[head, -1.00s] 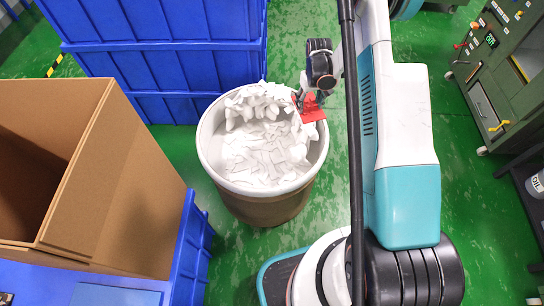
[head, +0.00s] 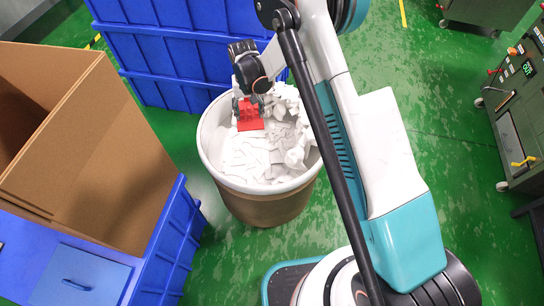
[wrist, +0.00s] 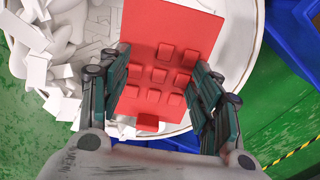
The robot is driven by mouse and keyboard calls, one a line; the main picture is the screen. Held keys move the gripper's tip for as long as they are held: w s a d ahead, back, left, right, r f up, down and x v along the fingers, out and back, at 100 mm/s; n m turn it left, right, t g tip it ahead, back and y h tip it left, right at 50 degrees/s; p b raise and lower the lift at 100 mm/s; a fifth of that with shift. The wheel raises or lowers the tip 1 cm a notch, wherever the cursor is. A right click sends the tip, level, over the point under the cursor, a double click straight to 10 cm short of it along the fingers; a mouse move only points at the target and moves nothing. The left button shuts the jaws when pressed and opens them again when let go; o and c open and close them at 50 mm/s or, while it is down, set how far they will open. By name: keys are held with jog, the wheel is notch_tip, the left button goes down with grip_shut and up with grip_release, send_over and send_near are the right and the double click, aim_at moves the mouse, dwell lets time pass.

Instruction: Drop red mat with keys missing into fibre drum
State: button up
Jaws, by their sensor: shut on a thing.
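The red mat (head: 249,124) with raised square keys hangs in my gripper (head: 249,102), over the left part of the fibre drum's opening. In the wrist view the red mat (wrist: 165,60) lies between the two dark finger pads of my gripper (wrist: 160,98), which touch its sides. Its keys stand in rows, with a bare stretch of mat above them. The fibre drum (head: 262,207) is brown with a pale rim and holds many white pieces. The mat appears to be above these pieces; the exact gap cannot be told.
A large open cardboard box (head: 110,150) stands left of the drum on a blue base (head: 160,250). Blue crates (head: 170,60) are stacked behind the drum. A green machine (head: 520,110) is at the right. Green floor (head: 400,110) is clear between drum and machine.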

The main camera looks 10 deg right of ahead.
jog(key=shift+f+b, duration=1.25)
jog(key=shift+f, duration=1.6)
jog(key=o, duration=1.2)
notch_tip(320, 180, up, 12)
jog(key=shift+r, duration=0.1)
